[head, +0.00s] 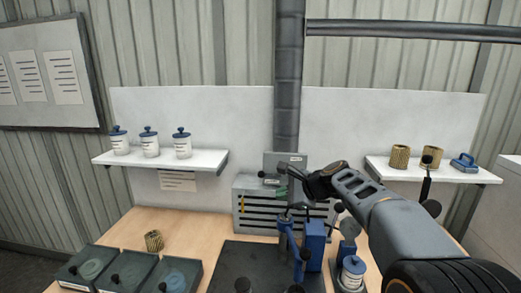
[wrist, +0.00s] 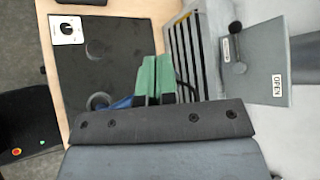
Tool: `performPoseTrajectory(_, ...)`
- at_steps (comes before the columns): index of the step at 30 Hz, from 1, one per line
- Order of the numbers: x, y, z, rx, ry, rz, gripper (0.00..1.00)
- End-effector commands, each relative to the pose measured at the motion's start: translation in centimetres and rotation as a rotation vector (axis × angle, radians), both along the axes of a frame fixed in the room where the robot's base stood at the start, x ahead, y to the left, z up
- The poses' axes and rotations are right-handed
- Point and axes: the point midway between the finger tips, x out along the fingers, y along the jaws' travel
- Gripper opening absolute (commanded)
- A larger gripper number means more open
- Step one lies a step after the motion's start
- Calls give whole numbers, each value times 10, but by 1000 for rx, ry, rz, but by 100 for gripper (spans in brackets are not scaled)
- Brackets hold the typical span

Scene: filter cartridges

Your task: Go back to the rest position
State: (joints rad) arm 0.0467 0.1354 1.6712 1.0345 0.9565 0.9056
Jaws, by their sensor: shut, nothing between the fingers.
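My gripper (head: 282,190) is at the end of my arm, which reaches in from the right in the head view. It is in front of the open lid of the grey slatted box (head: 243,218). In the wrist view the green fingers of my gripper (wrist: 156,66) are together, with nothing between them. A brass-coloured ribbed cartridge (head: 153,241) stands on the wooden bench (head: 205,232). Two more, a left one (head: 399,157) and a right one (head: 431,156), stand on the right shelf. My arm hides part of the bench's right side.
A blue fixture (head: 313,240) and a blue-lidded jar (head: 352,273) stand close below my arm. Dark trays (head: 125,268) line the front left. Blue-lidded jars (head: 150,146) stand on the left shelf (head: 205,161). The box lid (wrist: 262,60) reads OPEN. Air above the left bench is clear.

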Motion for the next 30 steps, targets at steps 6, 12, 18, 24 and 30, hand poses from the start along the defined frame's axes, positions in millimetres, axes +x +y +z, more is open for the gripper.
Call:
performPoseTrajectory(6, -75, -27, -60, -506, -158, 351, 0)
performPoseTrajectory(12, -184, -74, -108, -1036, -300, 883, 0)
performPoseTrajectory(18, -245, -101, -125, -1265, -328, 1092, 0)
performPoseTrajectory(24, -260, -102, -117, -1315, -369, 1073, 0)
performPoseTrajectory(30, -260, -101, -112, -1326, -387, 1060, 0)
